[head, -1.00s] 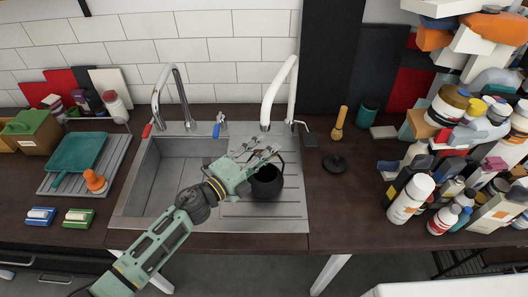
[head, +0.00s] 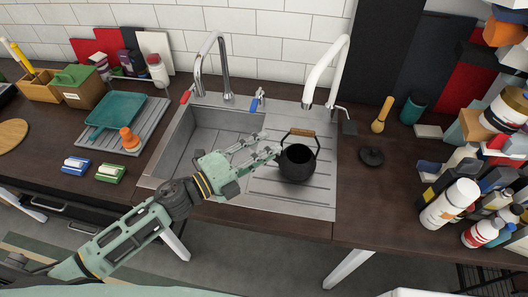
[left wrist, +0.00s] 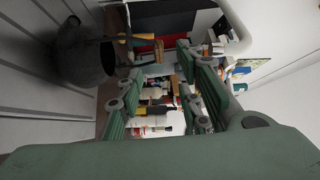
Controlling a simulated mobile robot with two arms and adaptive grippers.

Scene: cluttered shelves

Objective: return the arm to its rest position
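My left gripper (head: 266,146) is over the sink's drainboard side, just left of a black kettle (head: 298,164) with a wooden-topped handle. The kettle stands upright on the ribbed drainboard. In the left wrist view the gripper's two green fingers (left wrist: 158,92) are spread apart with nothing between them. The kettle (left wrist: 84,52) appears there dark and sideways, to the left of the fingers. The head view does not make clear whether a fingertip touches it. My left forearm reaches in from the lower left. My right gripper is not in view.
The sink (head: 325,206) has a chrome faucet (head: 226,70) and a white faucet (head: 325,72) behind it. Bottles, such as a white one (head: 449,204), crowd the right. A teal pan (head: 116,112) lies on a rack at left. The counter's front strip is mostly bare.

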